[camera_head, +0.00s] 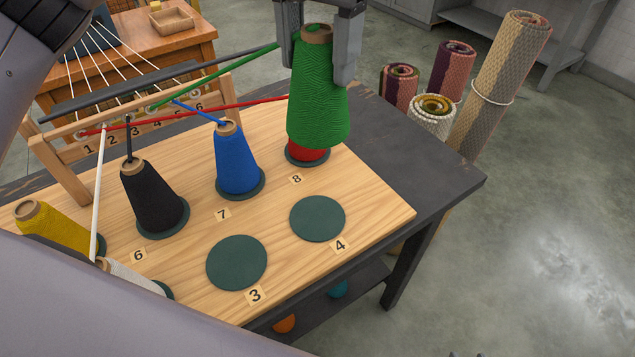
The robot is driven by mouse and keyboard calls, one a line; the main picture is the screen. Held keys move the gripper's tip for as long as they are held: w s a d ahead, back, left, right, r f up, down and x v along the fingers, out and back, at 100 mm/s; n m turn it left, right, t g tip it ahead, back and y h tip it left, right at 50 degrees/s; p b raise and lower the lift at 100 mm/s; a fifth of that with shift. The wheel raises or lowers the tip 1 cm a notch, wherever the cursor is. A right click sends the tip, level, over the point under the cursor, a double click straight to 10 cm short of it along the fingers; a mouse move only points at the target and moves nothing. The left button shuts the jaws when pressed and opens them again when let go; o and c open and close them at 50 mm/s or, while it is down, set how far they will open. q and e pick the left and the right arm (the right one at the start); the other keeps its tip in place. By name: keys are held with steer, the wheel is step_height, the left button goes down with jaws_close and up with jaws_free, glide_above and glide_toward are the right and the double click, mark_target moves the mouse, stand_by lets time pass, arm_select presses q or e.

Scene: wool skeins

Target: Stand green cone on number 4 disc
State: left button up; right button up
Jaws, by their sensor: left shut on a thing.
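The green cone (318,100) hangs upright in the upper middle of the head view, with its green thread running left to the rail. My left gripper (318,48) is shut on its top, one finger on each side. The cone's base hides most of a red cone (307,155) that stands on the disc by number 8. The number 4 disc (317,219) is dark green, flat and bare, nearer the front right of the board, with its label (340,245) beside it. I do not see my right gripper.
A blue cone (236,160) and a black cone (152,197) stand left of the green one. The number 3 disc (236,262) is bare. Threads run to a numbered wooden rail (75,150). A yellow cone (55,226) is at the left; rolled rugs (500,80) stand behind.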

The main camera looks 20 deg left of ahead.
mark_target(317, 101)
arm_select(q)
step_height(317, 101, down, 18)
stand_by(0.4)
steer(key=shift+f, duration=0.1)
steer(key=shift+f+b, duration=0.15)
steer(key=shift+b, duration=0.15)
steer(key=o, duration=1.5)
steer(key=shift+o, duration=0.2)
step_height(317, 101, up, 12)
steer(key=shift+r+p, duration=0.15)
steer(key=shift+p, duration=0.15)
